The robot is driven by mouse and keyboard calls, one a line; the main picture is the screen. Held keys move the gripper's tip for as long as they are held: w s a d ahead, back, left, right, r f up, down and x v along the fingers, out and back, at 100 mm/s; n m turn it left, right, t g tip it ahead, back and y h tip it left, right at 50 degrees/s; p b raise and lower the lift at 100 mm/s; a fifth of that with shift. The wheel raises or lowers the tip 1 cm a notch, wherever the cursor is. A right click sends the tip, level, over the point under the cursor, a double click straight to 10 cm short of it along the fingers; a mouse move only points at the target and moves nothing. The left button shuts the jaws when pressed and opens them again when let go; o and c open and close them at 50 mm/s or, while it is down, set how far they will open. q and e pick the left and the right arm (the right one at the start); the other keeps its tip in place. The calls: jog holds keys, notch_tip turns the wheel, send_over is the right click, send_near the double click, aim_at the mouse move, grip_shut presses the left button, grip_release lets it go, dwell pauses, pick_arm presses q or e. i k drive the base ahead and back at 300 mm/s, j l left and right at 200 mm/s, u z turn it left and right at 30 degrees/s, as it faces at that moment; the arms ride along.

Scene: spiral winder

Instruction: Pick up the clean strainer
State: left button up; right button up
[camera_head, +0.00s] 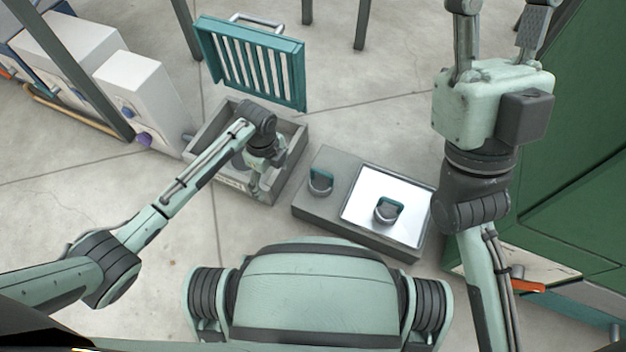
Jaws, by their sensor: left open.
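Two small dark round pieces with teal handles, which look like strainers, stand on a low grey block (309,211). One strainer (320,182) is on the bare grey left part. The other strainer (388,211) is on a bright white panel (366,190). I cannot tell from their looks which one is clean. My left gripper (264,178) is open and points down over the open grey box, left of both strainers and apart from them. The box floor under it is partly hidden by my arm. My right gripper (500,30) is raised at the upper right, fingers apart, tips cut off.
The grey box (292,160) has a teal slatted lid (252,62) standing up behind it. White cabinets (140,95) stand at the left and a large green housing (575,150) at the right. An orange piece (528,286) lies low right. Concrete floor is free at the lower left.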

aim_at(321, 182)
jog(key=i+j+z, duration=0.1)
jog(key=z, duration=0.25)
jog(key=i+j+z, duration=0.1)
jog(key=j+z, duration=0.25)
